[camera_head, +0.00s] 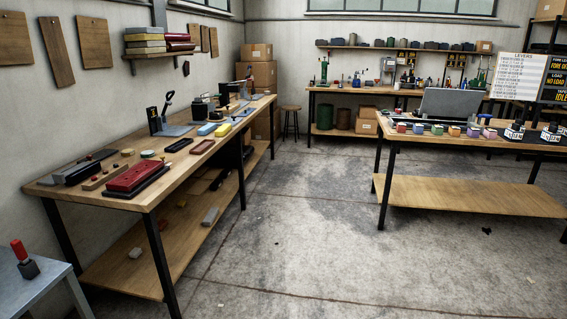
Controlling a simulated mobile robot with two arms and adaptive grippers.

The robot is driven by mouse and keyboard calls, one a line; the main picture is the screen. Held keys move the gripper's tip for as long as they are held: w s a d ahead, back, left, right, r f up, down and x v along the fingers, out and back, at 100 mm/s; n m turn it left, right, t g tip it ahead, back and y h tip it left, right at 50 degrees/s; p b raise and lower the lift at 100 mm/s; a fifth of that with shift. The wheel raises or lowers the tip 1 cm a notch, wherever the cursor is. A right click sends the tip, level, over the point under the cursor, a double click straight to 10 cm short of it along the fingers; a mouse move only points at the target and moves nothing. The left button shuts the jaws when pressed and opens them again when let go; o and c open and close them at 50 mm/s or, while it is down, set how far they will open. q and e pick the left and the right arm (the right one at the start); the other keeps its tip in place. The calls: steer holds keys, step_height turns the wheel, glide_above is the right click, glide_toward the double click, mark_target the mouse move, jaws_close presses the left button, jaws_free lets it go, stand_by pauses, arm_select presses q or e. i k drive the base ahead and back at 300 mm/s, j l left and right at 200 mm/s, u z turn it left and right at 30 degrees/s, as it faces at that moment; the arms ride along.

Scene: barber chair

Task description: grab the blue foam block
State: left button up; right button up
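On the wooden table at right (430,145), a row of small coloured blocks includes a bluish one (437,129) beside a red one (401,127). I cannot tell from this distance which of these is foam. Neither of my grippers shows in the head view.
The left bench also holds a red block on a black base (137,178) and several dark tools. A grey table corner with a red-handled item (24,260) is at lower left. A stool (290,120) stands farther back.

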mark_target(203, 131)
steer(key=i+l+z, duration=0.1)
steer(key=i, duration=0.95)
steer(key=i+l+z, duration=0.15)
steer(key=i, duration=0.95)
